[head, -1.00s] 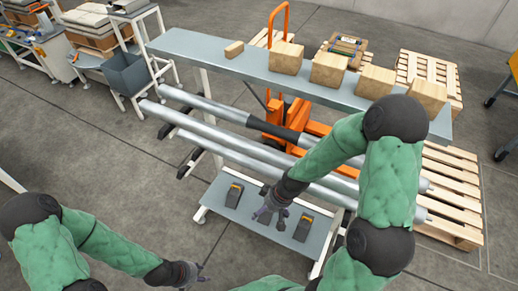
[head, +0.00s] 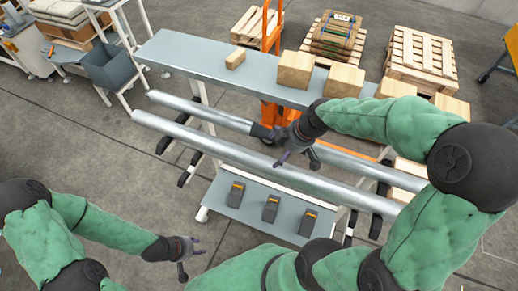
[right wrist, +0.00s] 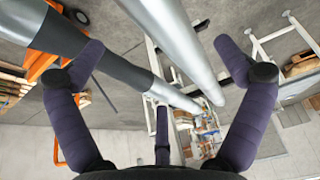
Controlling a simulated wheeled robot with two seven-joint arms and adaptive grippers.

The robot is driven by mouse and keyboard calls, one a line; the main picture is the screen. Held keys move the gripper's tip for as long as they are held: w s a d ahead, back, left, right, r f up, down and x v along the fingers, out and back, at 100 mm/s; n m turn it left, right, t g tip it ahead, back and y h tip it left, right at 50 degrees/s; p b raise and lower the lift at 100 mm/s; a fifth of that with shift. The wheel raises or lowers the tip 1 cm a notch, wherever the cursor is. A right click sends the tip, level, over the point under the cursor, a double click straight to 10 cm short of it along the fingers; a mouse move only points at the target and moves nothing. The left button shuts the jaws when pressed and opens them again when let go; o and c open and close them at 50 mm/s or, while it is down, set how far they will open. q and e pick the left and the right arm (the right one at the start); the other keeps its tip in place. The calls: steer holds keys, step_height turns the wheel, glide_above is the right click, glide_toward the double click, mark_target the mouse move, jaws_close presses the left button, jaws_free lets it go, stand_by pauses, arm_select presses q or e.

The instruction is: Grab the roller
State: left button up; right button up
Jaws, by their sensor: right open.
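Two long silver rollers lie side by side on the rack. The near roller (head: 230,153) is plain; the far roller (head: 215,114) has a dark middle section, mostly hidden by my right gripper in the head view. My right gripper (head: 298,160) is open and empty above the near roller. In the right wrist view its fingers (right wrist: 157,48) are spread, with the near roller (right wrist: 183,38) passing between them in the picture and the dark section (right wrist: 118,68) behind the left finger. I cannot tell any contact. My left gripper (head: 191,260) looks open and empty, low at the left.
A grey shelf (head: 200,57) with several cardboard boxes (head: 295,68) runs behind the rollers. Dark blocks stand on a lower shelf (head: 252,205) in front. An orange pallet jack (head: 268,25) and pallets (head: 420,55) are behind. Open floor (head: 90,140) lies left.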

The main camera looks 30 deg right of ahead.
mark_target(272, 159)
steer(key=shift+s+a+f, duration=0.1)
steer(key=shift+s+f, duration=0.1)
steer(key=shift+f, duration=0.1)
steer(key=b+x, duration=0.1)
steer(key=x, duration=0.2)
steer(key=shift+a+f, duration=0.1)
steer(key=shift+f, duration=0.25)
steer(key=shift+w+b+x, duration=0.15)
steer(key=shift+b+x, duration=0.3)
steer(key=shift+x, duration=1.1)
steer(key=shift+w+b+x, duration=0.15)
steer(key=shift+b+x, duration=0.25)
steer(key=shift+x, duration=1.15)
steer(key=shift+r, duration=0.1)
steer(key=c, duration=1.6)
steer(key=shift+r, duration=0.1)
